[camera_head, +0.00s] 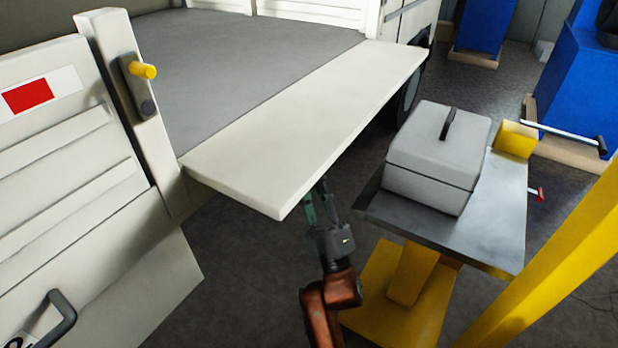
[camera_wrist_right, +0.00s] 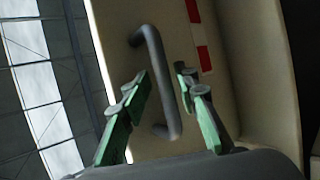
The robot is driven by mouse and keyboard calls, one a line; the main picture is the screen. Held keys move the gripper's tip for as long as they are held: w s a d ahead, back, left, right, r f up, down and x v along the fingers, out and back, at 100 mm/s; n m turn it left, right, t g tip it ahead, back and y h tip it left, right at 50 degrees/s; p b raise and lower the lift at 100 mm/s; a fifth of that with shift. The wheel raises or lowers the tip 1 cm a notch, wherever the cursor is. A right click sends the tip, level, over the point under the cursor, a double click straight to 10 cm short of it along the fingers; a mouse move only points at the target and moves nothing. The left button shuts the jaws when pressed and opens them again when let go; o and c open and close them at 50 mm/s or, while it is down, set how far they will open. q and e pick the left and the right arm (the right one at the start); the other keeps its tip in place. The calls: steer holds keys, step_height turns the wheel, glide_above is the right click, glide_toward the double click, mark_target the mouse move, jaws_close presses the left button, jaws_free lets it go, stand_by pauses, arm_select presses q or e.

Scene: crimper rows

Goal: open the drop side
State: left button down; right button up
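The drop side (camera_head: 310,125) is a pale panel that leans outward from the edge of the truck bed in the head view, roughly level; its exact tilt is hard to tell. My right gripper (camera_head: 318,205) is under its near outer edge, partly hidden by the panel. In the right wrist view a dark bar handle (camera_wrist_right: 171,95) on the pale face stands between the green fingers of my right gripper (camera_wrist_right: 163,82). The fingers are apart and not closed on the handle. A yellow latch knob (camera_head: 143,71) is on the corner post. My left gripper is not in view.
A yellow stand (camera_head: 410,290) with a metal top carries a grey toolbox (camera_head: 436,155), close right of my right arm. A white side panel (camera_head: 70,150) with a dark handle (camera_head: 60,322) is at left. Blue units (camera_head: 575,90) stand behind at right.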

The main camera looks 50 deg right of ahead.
mark_target(308, 158)
steer(key=shift+a+r, duration=0.1)
steer(key=shift+r, duration=0.05)
step_height(308, 158, up, 9)
steer(key=shift+r, duration=0.1)
steer(key=shift+s+r, duration=0.1)
steer(key=shift+r, duration=0.3)
stand_by(0.4)
